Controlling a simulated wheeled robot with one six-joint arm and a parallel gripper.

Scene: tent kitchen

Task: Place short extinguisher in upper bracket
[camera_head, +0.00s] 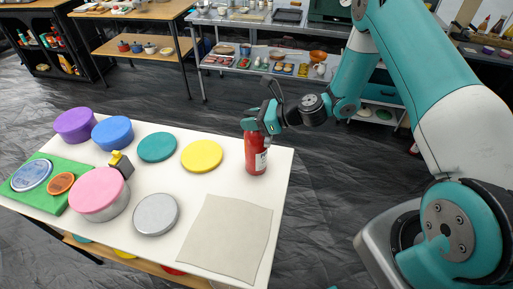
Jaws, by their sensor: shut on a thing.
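A short red extinguisher (257,155) with a pale label stands upright at the right back edge of the white table (186,225). My gripper (256,127), teal and dark, reaches in from the right and is shut on the extinguisher's upper part, which its fingers largely hide. I cannot tell whether the extinguisher's base touches the table. No upper bracket can be made out in this view.
The table holds a yellow lid (202,156), a teal lid (157,147), a pink-lidded pot (98,190), a silver lid (155,214), a green board (38,181) and a beige cloth (228,238). Shelving (262,67) stands behind.

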